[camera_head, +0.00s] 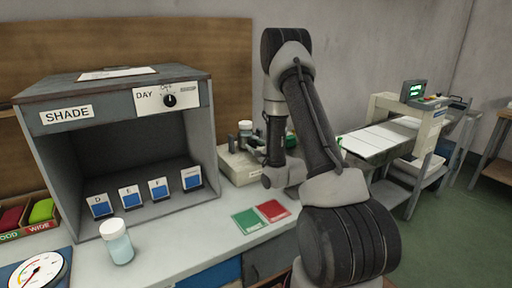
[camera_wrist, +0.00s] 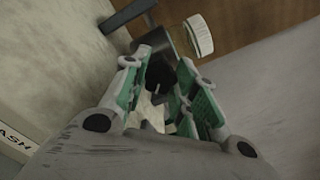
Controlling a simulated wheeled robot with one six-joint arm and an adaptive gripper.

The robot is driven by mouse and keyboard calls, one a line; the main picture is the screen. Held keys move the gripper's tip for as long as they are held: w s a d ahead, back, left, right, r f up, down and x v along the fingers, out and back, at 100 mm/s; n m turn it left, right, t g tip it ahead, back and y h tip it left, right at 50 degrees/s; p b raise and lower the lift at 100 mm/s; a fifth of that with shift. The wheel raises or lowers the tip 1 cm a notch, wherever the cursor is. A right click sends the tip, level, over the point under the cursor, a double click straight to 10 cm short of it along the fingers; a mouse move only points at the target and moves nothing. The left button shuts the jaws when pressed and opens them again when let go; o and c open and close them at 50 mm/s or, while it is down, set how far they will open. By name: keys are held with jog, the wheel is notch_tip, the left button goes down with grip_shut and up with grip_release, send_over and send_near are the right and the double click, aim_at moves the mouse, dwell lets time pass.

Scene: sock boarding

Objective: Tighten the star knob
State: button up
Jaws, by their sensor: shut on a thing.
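The star knob (camera_wrist: 186,74) shows in the wrist view as a small black piece between my gripper's green-padded fingers, partly hidden by them. My gripper (camera_wrist: 166,80) is shut on it. In the head view my arm hides most of the gripper and the knob, above the beige unit (camera_head: 238,165) beside the shade cabinet. How far the knob is turned cannot be told.
A white-capped jar (camera_wrist: 198,36) stands close to the fingers in the wrist view. The shade cabinet (camera_head: 200,140) is on the left. Another white-capped jar (camera_head: 117,243) stands on the counter near green and red cards (camera_head: 262,217).

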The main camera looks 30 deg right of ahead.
jog(key=m, duration=0.6)
jog(key=shift+f+m, duration=0.1)
jog(key=shift+m, duration=0.2)
dwell(0.5)
jog(key=o, duration=1.1)
jog(key=shift+c, duration=0.2)
jog(key=s, duration=0.7)
jog(key=shift+s+d, duration=0.15)
jog(key=shift+s, duration=0.15)
